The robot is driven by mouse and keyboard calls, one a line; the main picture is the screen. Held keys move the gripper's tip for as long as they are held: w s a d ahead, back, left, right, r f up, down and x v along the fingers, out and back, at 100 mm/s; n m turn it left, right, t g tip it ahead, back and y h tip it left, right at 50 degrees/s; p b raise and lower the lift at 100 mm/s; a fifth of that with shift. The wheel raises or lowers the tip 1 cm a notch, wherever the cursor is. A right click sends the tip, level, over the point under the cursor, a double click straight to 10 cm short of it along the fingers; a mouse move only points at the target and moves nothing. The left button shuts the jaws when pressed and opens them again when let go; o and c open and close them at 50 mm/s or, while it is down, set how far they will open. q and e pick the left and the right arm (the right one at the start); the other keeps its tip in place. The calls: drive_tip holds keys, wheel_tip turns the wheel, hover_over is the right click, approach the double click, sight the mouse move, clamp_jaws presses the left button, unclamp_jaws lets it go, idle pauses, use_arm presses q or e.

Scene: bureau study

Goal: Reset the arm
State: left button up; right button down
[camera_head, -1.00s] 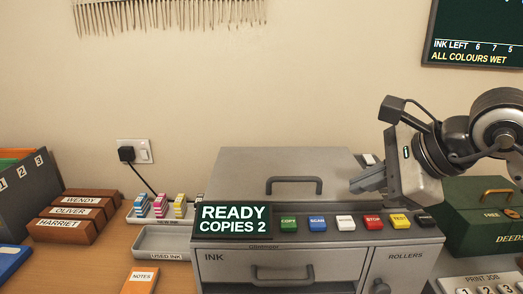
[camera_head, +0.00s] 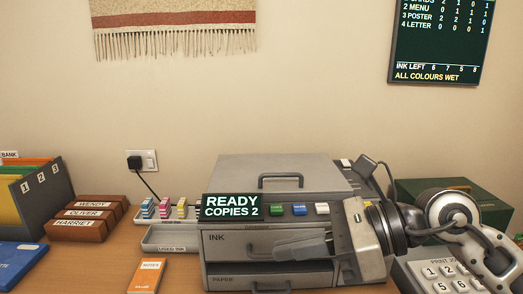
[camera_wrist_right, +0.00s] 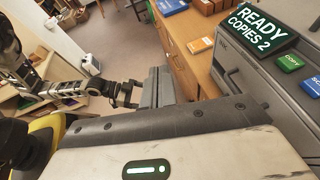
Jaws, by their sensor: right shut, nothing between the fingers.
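My right gripper (camera_head: 302,246) is shut and empty. Its fingers point left in front of the copier's INK drawer (camera_head: 225,240), and I cannot tell whether they touch it. In the right wrist view the shut fingers (camera_wrist_right: 158,88) show over the floor, left of the desk edge. Another arm of mine reaches in from the left there; its end, my left gripper (camera_wrist_right: 126,93), is small and partly behind the fingers, so its jaws are unclear. The copier (camera_head: 235,172) has a closed lid and a sign (camera_head: 232,206) reading READY, COPIES 2.
Left of the copier are ink cartridges (camera_head: 163,208), a used-ink tray (camera_head: 170,247), an orange notes pad (camera_head: 147,275) and brown name blocks (camera_head: 85,222). A green box (camera_head: 480,205) and a number keypad (camera_head: 440,277) are at right, close to my right arm.

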drive_tip(key=d+f+n+t+h, duration=0.4)
drive_tip(key=f+n+t, duration=0.3)
drive_tip(key=f+n, duration=0.5)
drive_tip(key=d+f+n+t+h, duration=0.5)
drive_tip(key=f+n+t, duration=0.25)
drive_tip(key=n, duration=0.85)
use_arm(q)
drive_tip(key=shift+s+a+f+p, duration=0.2)
drive_tip(key=shift+s+f+p, duration=0.05)
drive_tip(key=shift+f+p, duration=0.35)
use_arm(e)
drive_tip(key=s+f+m+g+h, duration=0.1)
drive_tip(key=s+f+m+g, duration=0.4)
drive_tip(key=s+f, duration=0.5)
drive_tip(key=shift+s+d+f+m+g, duration=0.15)
drive_tip(key=shift+f+m+g, duration=0.25)
drive_tip(key=shift+f+g, duration=0.25)
